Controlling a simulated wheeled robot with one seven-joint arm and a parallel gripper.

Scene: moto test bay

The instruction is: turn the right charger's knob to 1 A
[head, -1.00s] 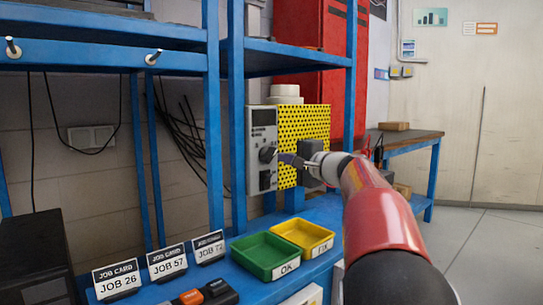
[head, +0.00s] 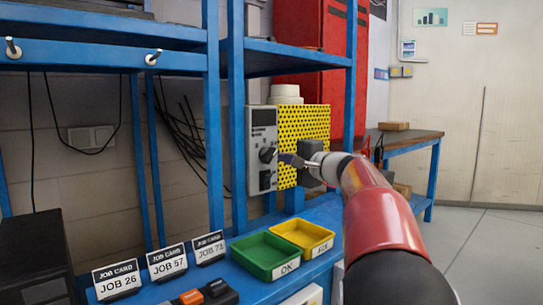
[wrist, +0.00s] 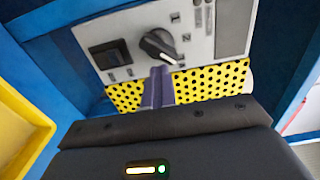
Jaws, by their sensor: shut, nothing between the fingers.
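The charger is a yellow perforated box (head: 305,125) with a grey front panel (head: 262,130). Its dark knob (head: 267,155) shows in the wrist view (wrist: 158,46) with a light pointer line on it. Small marks surround the knob, too small to read. A black switch (wrist: 109,54) sits left of the knob. My gripper (wrist: 158,85) is shut and empty, its fingertips just below the knob in the wrist view. In the head view my gripper (head: 290,159) reaches the panel from the right. I cannot tell whether the fingertips touch the knob.
Blue shelf posts (head: 238,120) stand close left of the charger. A green tray (head: 265,256) and a yellow tray (head: 302,236) lie on the bench below. Job cards (head: 167,263) stand to the left. A red cabinet (head: 325,60) is behind.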

